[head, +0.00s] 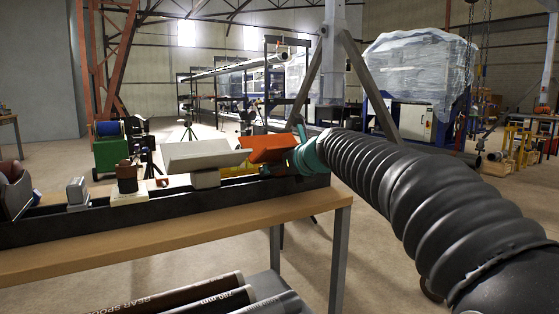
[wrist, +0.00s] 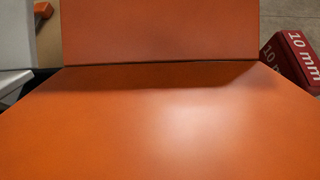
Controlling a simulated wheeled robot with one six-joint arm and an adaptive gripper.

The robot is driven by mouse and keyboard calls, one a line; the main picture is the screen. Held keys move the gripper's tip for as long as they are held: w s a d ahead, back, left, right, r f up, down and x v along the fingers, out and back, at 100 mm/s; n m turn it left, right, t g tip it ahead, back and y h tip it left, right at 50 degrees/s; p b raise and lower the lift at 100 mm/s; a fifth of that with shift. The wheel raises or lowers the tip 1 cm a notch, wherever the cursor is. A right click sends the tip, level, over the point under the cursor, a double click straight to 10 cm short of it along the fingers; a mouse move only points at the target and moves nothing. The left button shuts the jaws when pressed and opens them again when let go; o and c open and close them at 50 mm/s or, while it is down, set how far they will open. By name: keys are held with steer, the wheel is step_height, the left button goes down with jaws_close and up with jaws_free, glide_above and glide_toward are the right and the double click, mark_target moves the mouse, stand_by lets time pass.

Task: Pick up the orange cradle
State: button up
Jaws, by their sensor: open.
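The orange cradle (head: 268,143) stands at the right end of the dark rail on the workbench, as a V-shaped piece of sloping plates. In the wrist view the orange cradle (wrist: 160,115) fills nearly the whole picture, with one broad plate close below and another rising behind it, meeting in a dark crease. My gripper (head: 297,152) is open at the end of my black ribbed arm, right beside the cradle's right side. The fingertips are mostly hidden, and I cannot tell whether they touch the cradle. No fingers show in the wrist view.
A pale grey cradle (head: 203,158) stands directly left of the orange one. A brown block (head: 127,177) and a metal block (head: 77,192) sit farther left. A red block marked 10 mm (wrist: 294,58) lies beyond the cradle. Pipes (head: 215,295) lie below the bench (head: 170,243).

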steer(key=shift+w+a, duration=0.1)
steer(key=shift+w, duration=0.05)
steer(key=c, duration=1.4)
jaws_close()
steer(key=shift+r, duration=0.15)
